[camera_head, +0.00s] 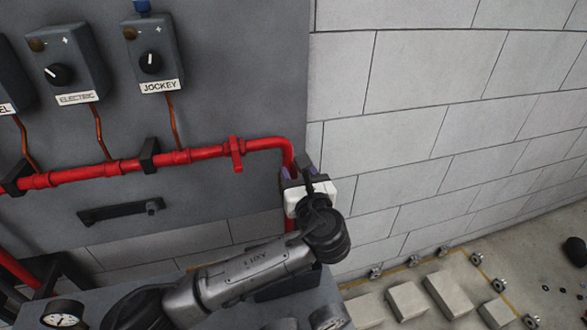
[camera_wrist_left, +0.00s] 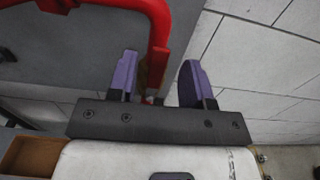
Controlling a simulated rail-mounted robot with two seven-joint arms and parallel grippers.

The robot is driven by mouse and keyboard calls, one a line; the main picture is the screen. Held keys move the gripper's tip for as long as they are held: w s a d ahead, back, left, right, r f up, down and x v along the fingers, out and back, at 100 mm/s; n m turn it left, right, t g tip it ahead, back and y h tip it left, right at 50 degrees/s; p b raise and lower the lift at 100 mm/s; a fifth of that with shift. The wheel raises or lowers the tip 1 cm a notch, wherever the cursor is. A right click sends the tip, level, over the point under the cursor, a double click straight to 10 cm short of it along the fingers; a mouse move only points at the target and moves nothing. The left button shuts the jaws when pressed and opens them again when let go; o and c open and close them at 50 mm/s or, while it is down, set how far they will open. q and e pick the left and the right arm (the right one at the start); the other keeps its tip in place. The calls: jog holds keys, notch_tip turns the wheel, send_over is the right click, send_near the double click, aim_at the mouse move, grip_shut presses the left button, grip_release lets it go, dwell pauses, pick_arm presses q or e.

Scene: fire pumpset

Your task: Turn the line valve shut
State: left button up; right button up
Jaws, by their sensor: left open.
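A red pipe (camera_head: 200,153) runs along the grey panel, bends at the right and goes down. A red cross-shaped fitting (camera_head: 236,152), possibly the line valve, sits on its level stretch; I cannot tell for sure. My left gripper (camera_head: 300,174) is just right of and below that fitting, at the pipe's bend. In the left wrist view its purple fingers (camera_wrist_left: 158,64) are open, with the downward pipe (camera_wrist_left: 159,45) showing between them. A small brownish part (camera_wrist_left: 143,75) shows beside the pipe, partly hidden. I cannot tell whether anything touches. My right gripper is out of view.
Control boxes labelled ELECTRIC (camera_head: 72,64) and JOCKEY (camera_head: 153,52) hang on the panel above the pipe. Black clamps (camera_head: 149,155) hold the pipe. A black handle (camera_head: 120,211) is below. Pale blocks (camera_head: 407,301) stand on the floor. A block wall (camera_head: 430,110) is at right.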

aim_at(293, 165)
pick_arm(q)
jog(key=shift+b+x, duration=0.35)
jog(key=shift+x, duration=1.4)
jog(key=shift+c, duration=0.3)
grip_shut()
